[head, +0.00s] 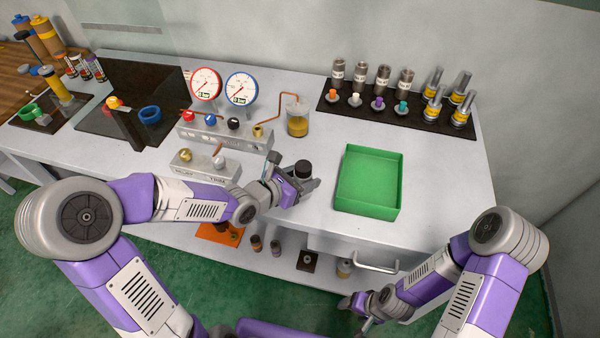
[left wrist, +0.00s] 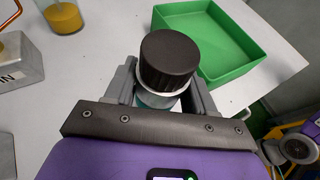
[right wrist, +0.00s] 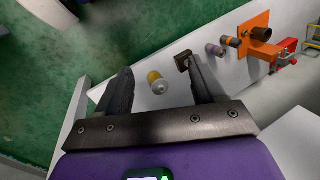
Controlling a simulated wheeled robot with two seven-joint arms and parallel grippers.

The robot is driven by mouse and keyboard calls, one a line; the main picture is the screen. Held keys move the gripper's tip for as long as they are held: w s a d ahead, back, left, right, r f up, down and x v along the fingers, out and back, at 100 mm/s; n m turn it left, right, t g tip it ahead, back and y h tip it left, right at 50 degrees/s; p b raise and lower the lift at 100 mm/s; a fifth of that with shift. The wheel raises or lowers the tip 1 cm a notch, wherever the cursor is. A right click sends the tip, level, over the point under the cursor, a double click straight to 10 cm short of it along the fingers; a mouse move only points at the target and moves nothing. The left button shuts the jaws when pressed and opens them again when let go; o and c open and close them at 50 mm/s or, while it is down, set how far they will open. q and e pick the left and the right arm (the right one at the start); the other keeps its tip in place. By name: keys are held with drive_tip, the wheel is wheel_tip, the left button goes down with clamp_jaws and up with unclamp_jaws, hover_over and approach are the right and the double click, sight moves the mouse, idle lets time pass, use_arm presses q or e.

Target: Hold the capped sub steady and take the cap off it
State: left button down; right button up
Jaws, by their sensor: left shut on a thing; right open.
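The capped sub (left wrist: 155,98) is upright between the fingers of my left gripper (left wrist: 160,98), which is shut on it. Its black cap (left wrist: 169,58) sits on top, above a pale rim; the lower body is mostly hidden by the gripper. In the head view the black cap (head: 303,168) shows at my left gripper (head: 298,186), over the bench left of the green tray. My right gripper (head: 358,306) is open and empty, low in front of the bench near the drawer handle. Its spread fingers show in the right wrist view (right wrist: 165,88).
The green tray (head: 398,180) stands empty on the bench. A black mat (head: 420,120) with several fittings is behind it. Gauges (head: 241,89), a valve block (head: 225,133) and a glass jar (head: 297,125) stand left. A drawer handle (head: 376,266) juts from the bench front.

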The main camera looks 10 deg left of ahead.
use_arm(q)
drive_tip(key=shift+s+d+f+m+h, duration=0.15)
drive_tip(key=shift+s+d+m+h, duration=0.15)
drive_tip(key=shift+d+h, duration=0.1)
drive_tip(key=shift+s+d+m+g+h, duration=0.3)
drive_tip(key=shift+s+g, duration=0.05)
drive_tip(key=shift+g, duration=0.15)
